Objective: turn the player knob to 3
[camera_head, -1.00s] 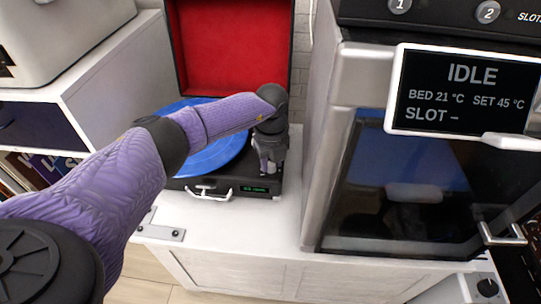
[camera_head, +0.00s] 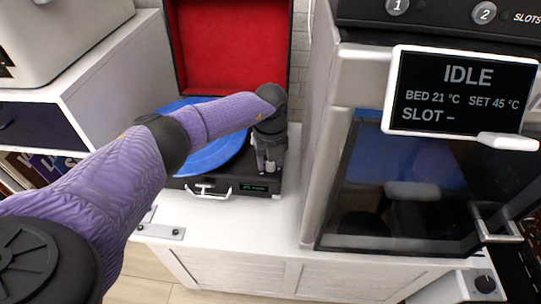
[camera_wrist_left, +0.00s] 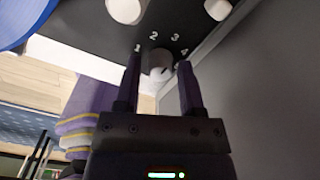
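The record player (camera_head: 180,183) is a black case with a blue record (camera_head: 212,158) and an open red-lined lid (camera_head: 232,50). A dark mark shows on the knob's side near the 4. My left gripper (camera_head: 268,165) is over the player's front right corner. In the left wrist view, its two fingers (camera_wrist_left: 160,78) stand apart on either side of the knob, with visible gaps. My right gripper is not in view.
A grey machine with a glass door (camera_head: 400,190) and an IDLE screen (camera_head: 462,95) stands close to the right of the player. Two other pale round parts (camera_wrist_left: 125,10) (camera_wrist_left: 218,8) are on the deck. The white cabinet top (camera_head: 235,222) is clear in front.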

